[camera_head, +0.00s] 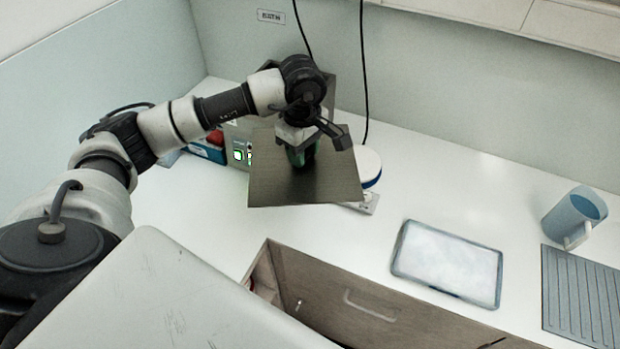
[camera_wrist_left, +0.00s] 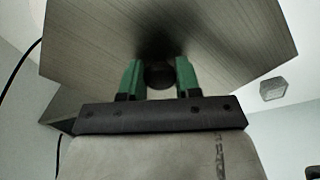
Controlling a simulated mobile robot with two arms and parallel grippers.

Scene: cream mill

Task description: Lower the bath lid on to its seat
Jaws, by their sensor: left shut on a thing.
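The bath lid is a flat brushed-metal plate (camera_head: 310,188) in the middle of the head view; it also fills the top of the left wrist view (camera_wrist_left: 215,35). My left gripper (camera_head: 300,157) is shut on the lid's dark round knob (camera_wrist_left: 159,75), between its green fingers. The bath (camera_head: 240,152), a metal box with a small green display, shows partly behind and left of the lid. The lid hides most of it, and the seat is not visible. I cannot tell how large the gap between lid and bath is. My right gripper is not in view.
A round white-and-blue thing (camera_head: 368,165) stands close to the lid's right side. A blue-rimmed tray (camera_head: 447,262), a blue mug (camera_head: 574,216) and a ribbed grey mat (camera_head: 582,297) are further right. An open metal-walled drawer or bin (camera_head: 345,300) is in front. Cables hang behind.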

